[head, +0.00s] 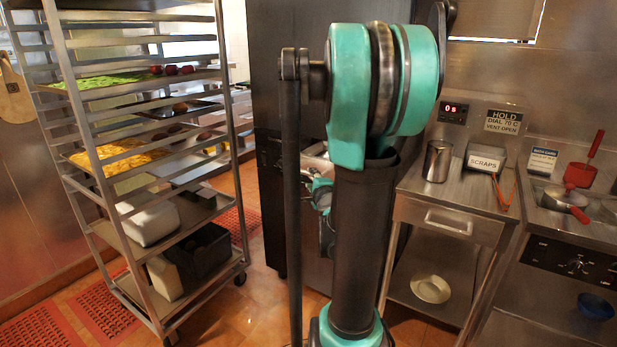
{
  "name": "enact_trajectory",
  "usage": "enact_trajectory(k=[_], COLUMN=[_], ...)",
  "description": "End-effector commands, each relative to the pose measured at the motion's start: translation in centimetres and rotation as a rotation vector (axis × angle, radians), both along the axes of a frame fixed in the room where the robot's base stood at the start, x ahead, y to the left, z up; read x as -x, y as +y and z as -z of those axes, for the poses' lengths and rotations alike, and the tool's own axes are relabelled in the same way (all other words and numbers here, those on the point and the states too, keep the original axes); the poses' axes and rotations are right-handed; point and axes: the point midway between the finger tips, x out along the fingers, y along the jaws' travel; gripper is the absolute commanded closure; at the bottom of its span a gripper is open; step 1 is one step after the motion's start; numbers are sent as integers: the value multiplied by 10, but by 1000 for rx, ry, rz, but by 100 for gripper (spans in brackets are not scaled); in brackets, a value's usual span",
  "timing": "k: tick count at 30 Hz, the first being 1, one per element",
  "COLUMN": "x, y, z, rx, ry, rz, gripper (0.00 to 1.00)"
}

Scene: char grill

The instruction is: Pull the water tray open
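No water tray can be told for certain in the head view. A steel drawer front (412,212) with a bar handle (449,221) sits under the middle worktop and looks shut. Whether it is the water tray I cannot tell. My own upright teal and black arm fills the middle and hides much of the tall dark steel unit behind it. A small teal and dark part of my arm (320,195) shows low behind the column. My gripper's fingers do not show.
A wheeled rack (75,85) with loaded trays stands at the left. A worktop holds a steel cup (437,161), a scraps bin (484,158) and orange tongs (502,192). A red-handled pan (566,200) is at the right. Tiled floor (266,268) shows beside the rack.

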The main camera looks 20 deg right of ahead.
Motion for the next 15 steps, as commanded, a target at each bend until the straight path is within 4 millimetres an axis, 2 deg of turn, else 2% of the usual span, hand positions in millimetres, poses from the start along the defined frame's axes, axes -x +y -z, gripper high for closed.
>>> enact_trajectory(k=[1,6,15], x=[9,28,41], y=[1,3,5], z=[-1,-4,-6], rx=[0,0,0], ry=[0,0,0], rz=[1,0,0], gripper=[64,64,64])
